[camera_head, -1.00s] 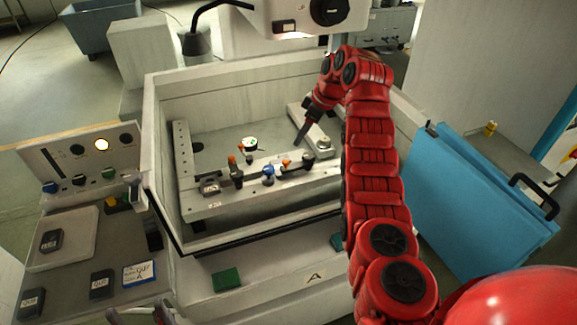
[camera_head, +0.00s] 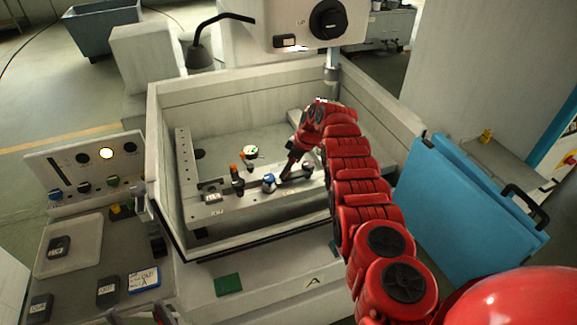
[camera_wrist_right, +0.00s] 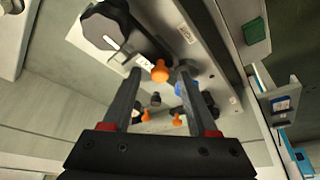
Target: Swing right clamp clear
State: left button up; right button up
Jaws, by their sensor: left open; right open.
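My right gripper (camera_head: 284,178) reaches down over the right part of the fixture rail (camera_head: 230,207) in the machine tank. It covers the right clamp's orange knob in the head view. In the right wrist view the open fingers (camera_wrist_right: 160,75) stand either side of that orange knob (camera_wrist_right: 160,71), which joins a dark clamp arm (camera_wrist_right: 148,42). I cannot tell whether they touch it. A blue knob (camera_head: 269,182) sits just left of the gripper. The left clamp (camera_head: 237,183) has an orange top. My left gripper (camera_head: 140,317) barely shows at the bottom edge.
Tank walls (camera_head: 155,165) surround the rail. A machine head (camera_head: 300,22) hangs above the back. A control panel (camera_head: 85,170) and a tray (camera_head: 75,245) stand left. A blue door (camera_head: 465,215) stands right. A green pad (camera_head: 228,284) lies on the front ledge.

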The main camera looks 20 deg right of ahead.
grip_shut()
dwell(0.3)
dwell(1.2)
